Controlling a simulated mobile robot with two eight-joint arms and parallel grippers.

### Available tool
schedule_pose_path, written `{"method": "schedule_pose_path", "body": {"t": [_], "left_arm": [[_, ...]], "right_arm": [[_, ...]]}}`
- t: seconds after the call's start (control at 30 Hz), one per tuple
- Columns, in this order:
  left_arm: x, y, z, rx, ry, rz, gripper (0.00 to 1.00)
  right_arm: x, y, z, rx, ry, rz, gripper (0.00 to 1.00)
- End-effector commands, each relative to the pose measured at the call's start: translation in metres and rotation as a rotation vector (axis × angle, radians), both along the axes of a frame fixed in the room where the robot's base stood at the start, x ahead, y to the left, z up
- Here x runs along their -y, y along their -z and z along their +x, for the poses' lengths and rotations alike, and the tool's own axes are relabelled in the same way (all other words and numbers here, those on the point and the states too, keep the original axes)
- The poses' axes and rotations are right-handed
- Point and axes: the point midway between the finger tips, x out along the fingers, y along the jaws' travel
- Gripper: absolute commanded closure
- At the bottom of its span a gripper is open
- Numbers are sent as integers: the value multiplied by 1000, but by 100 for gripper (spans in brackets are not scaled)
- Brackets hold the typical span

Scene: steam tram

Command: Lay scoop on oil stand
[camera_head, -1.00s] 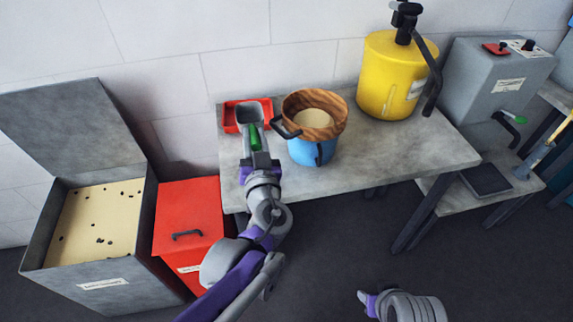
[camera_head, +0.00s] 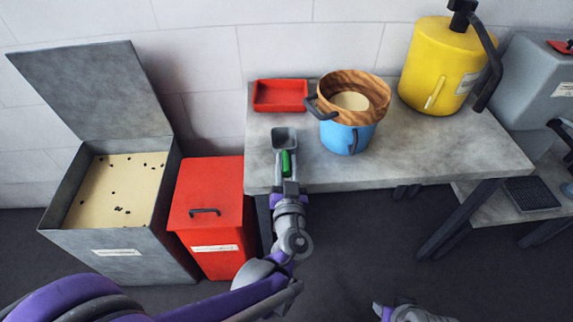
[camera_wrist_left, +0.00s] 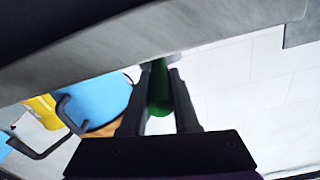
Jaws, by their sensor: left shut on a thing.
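The scoop (camera_head: 285,139) is grey with a green handle (camera_head: 287,164). My left gripper (camera_head: 288,177) is shut on the green handle, which also shows in the left wrist view (camera_wrist_left: 160,92). The scoop's head points to the back wall and appears over the left part of the grey-topped table (camera_head: 400,165), probably the oil stand. I cannot tell whether it touches the top. A red tray (camera_head: 279,96) lies empty behind it. My right gripper (camera_head: 384,309) shows only partly at the bottom edge, and its jaws are unclear.
A blue bucket (camera_head: 346,139) with a wooden-rimmed sieve (camera_head: 372,84) stands right of the scoop. A yellow can (camera_head: 432,65) stands behind it. A red bin (camera_head: 207,185) and an open grey sand bin (camera_head: 120,245) stand left. The table's front right is clear.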

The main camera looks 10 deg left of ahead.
Motion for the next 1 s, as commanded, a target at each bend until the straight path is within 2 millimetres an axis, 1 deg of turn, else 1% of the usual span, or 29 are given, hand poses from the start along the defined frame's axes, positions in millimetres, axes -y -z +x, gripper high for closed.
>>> {"method": "schedule_pose_path", "body": {"t": [0.17, 0.3, 0.33, 0.47, 0.5, 0.73, 0.83, 0.93, 1.0], "left_arm": [[0, -2, 0, 1, -1, 0, 100], [0, 2, 0, 0, 0, 1, 100], [0, 2, 0, 0, 0, 0, 68], [0, 1, 0, 0, 0, 0, 44], [0, 1, 0, 0, 0, 0, 41], [0, 1, 0, 0, 0, 0, 41], [0, -4, 0, 1, 0, 0, 41], [4, -2, -11, 1, 2, -1, 41], [7, -2, -24, 1, 3, -1, 41]], "right_arm": [[0, -1, 0, 1, 0, 0, 55], [0, 2, 0, -1, 0, 0, 55], [0, 2, 0, -1, 0, 0, 55], [0, 1, 0, 0, 0, 0, 55], [0, 1, 0, 0, 0, 0, 55], [0, 1, 0, 0, 0, 0, 55], [0, -3, 0, 1, 0, 0, 55], [0, -3, 0, 1, 0, 0, 55], [0, -5, 0, 2, 0, 0, 55]]}}
